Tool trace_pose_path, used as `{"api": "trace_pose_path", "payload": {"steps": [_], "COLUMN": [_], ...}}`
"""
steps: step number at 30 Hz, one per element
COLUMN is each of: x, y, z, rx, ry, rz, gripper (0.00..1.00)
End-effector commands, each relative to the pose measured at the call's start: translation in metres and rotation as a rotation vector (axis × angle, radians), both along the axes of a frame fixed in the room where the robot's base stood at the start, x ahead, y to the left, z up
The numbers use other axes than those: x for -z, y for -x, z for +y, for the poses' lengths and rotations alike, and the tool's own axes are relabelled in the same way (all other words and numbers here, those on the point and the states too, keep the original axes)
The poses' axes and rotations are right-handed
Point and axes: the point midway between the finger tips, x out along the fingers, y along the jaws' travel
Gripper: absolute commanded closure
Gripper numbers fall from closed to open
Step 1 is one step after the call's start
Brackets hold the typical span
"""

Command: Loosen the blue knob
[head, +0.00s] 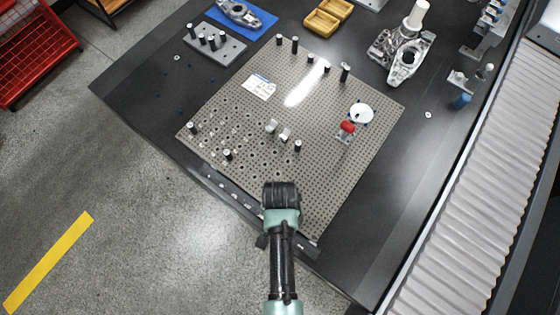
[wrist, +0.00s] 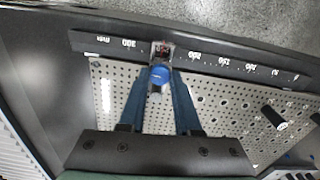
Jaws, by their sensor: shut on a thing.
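The blue knob (wrist: 159,75) shows in the wrist view as a round blue cap on a small metal block, beside a dark scale strip with white numbers (wrist: 195,55). My gripper (wrist: 161,82) has its two dark blue fingers closed in on either side of the knob, holding it between their tips. In the head view my gripper (head: 282,196) is over the near edge of the perforated plate (head: 330,190). There my wrist hides the fingers and the knob.
Several black posts (head: 345,72), a red-topped clamp (head: 347,128) and a white disc (head: 361,113) stand on the plate. A ribbed conveyor (head: 495,170) runs along the right.

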Motion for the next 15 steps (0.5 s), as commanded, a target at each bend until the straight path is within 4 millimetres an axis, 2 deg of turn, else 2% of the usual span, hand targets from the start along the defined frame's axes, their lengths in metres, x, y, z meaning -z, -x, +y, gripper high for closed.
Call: {"api": "trace_pose_path", "payload": {"steps": [15], "x": [-0.0021], "y": [0.0001], "z": [0.0004], "rx": [-0.489], "ry": [-0.001], "rz": [0.002], "gripper": [1.0]}}
